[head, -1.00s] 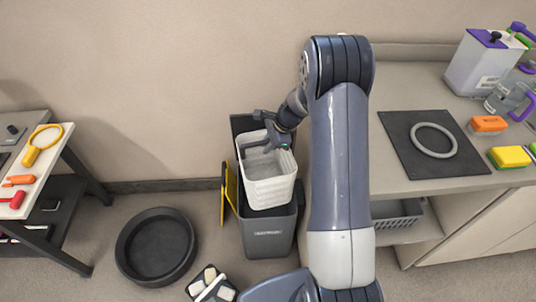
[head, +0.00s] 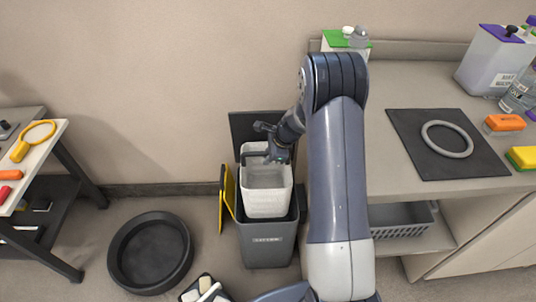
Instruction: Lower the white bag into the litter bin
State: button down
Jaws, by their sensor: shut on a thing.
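The white bag (head: 267,202) is an open-topped, ribbed white container with a grey inside. It sits upright at the mouth of the grey litter bin (head: 268,246), its lower part hidden behind the bin's front rim. I cannot tell whether it touches the bin's walls or floor. The bin's dark lid (head: 247,127) stands raised behind. My gripper (head: 262,155) is shut on the bag at its upper back edge; the exact grip is small and partly hidden by the gripper's own body.
A yellow-edged panel (head: 227,194) stands close at the bin's left. A round black tub (head: 150,252) lies on the floor to the left, and a tray of pale items (head: 206,290) lies in front. A counter (head: 470,195) with a black mat and grey ring is at right.

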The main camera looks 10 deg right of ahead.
notch_tip(320, 180, down, 23)
jog(key=b, duration=1.7)
jog(key=shift+f, duration=0.2)
jog(key=shift+f+b, duration=0.5)
jog(key=shift+f, duration=0.1)
jog(key=c, duration=1.3)
grip_release()
jog(key=shift+r, duration=0.15)
jog(key=p+v, duration=0.3)
jog(key=v, duration=0.7)
jog(key=shift+s+d+r, duration=0.1)
jog(key=shift+d+r, duration=0.05)
jog(key=shift+r, duration=0.1)
